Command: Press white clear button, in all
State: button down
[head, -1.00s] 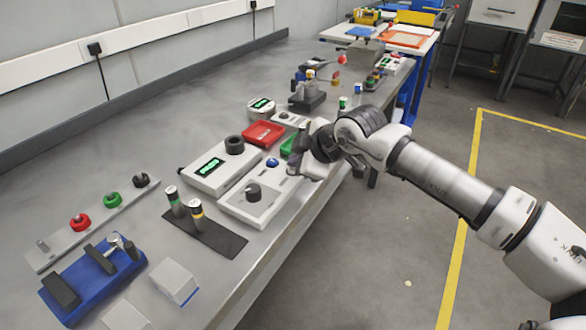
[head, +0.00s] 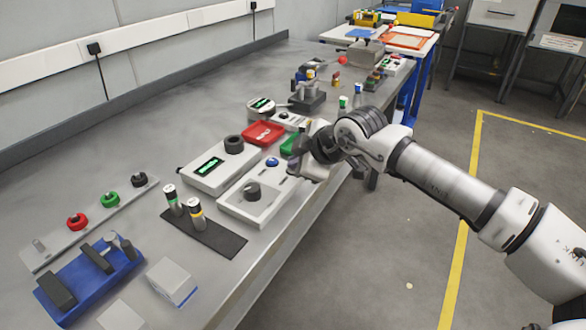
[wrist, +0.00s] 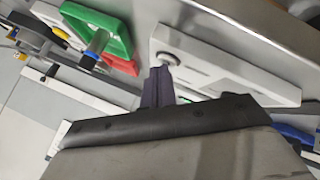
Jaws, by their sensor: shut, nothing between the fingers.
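A white panel (head: 247,208) with a dark knob (head: 252,190) and a blue button (head: 271,162) lies on the grey bench in the head view. My gripper (head: 296,168) is over the far right end of this panel. In the wrist view, a round whitish button (wrist: 168,61) stands out from a white panel (wrist: 220,70). The dark fingers of my gripper (wrist: 160,76) are shut with nothing between them, and their tips are right beside this button. I cannot tell whether they touch it. In the head view my gripper hides that area.
A white box with a green display (head: 209,167), a red tray (head: 263,133) and a green tray (head: 289,145) stand close to the panel. The bench's front edge runs just right of the panel.

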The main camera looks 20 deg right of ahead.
dwell(0.3)
jog(key=shift+r, duration=0.75)
jog(key=shift+r, duration=0.1)
jog(key=shift+r+p, duration=0.9)
jog(key=shift+r, duration=1.55)
